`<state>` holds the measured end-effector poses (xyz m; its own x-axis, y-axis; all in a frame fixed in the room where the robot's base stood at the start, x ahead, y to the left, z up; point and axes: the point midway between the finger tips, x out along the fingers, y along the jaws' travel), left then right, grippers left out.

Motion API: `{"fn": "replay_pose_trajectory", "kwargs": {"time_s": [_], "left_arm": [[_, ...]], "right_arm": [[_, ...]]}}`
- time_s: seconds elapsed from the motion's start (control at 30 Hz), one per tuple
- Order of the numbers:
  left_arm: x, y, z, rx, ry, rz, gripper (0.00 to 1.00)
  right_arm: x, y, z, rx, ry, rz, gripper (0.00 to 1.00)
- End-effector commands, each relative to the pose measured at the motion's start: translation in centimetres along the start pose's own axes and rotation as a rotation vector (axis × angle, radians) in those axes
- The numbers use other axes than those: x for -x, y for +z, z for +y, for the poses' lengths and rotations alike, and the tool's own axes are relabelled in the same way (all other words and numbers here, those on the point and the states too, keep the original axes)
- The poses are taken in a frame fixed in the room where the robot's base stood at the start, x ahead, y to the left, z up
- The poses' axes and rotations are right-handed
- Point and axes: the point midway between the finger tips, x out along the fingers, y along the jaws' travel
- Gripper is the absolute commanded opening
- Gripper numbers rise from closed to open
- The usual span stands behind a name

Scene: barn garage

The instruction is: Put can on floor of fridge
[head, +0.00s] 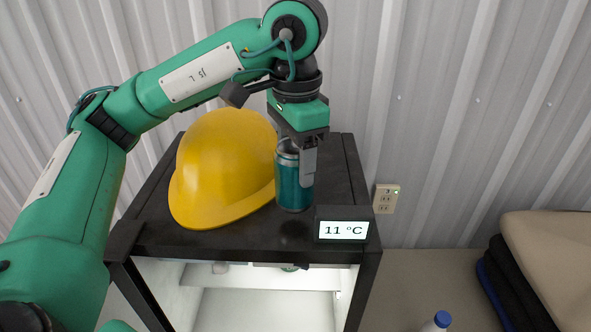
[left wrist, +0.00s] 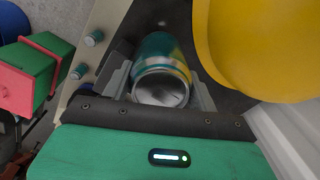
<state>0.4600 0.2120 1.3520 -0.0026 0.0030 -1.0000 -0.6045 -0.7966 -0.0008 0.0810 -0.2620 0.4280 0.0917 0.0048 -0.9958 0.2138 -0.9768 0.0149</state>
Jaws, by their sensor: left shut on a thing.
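A teal can (head: 294,182) with a silver rim is upright over the top of the small black fridge (head: 210,243). I cannot tell whether its base touches the top. My left gripper (head: 297,160) points down and is shut on the upper part of the can. In the left wrist view the can (left wrist: 160,75) sits between the two fingers. The fridge front is open, showing a lit white interior (head: 265,305) with its floor partly visible. My right gripper is not in view.
A yellow hard hat (head: 222,165) is close beside the can on the fridge top. Folded cloth (head: 545,250) and a blue-capped bottle (head: 441,320) are to the right.

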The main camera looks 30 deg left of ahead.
Motion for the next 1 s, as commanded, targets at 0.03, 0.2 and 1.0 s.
{"fn": "replay_pose_trajectory", "kwargs": {"time_s": [0.03,0.2,1.0], "left_arm": [[-0.5,0.0,0.0,-0.001,0.003,-0.003,0.27],[-2.2,0.0,0.0,-0.001,0.003,-0.003,0.27],[-3.3,0.0,0.0,-0.001,0.001,-0.001,0.81]], "right_arm": [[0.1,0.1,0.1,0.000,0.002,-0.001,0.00],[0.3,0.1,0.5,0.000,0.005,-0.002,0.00],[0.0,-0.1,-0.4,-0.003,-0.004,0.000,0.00]]}}
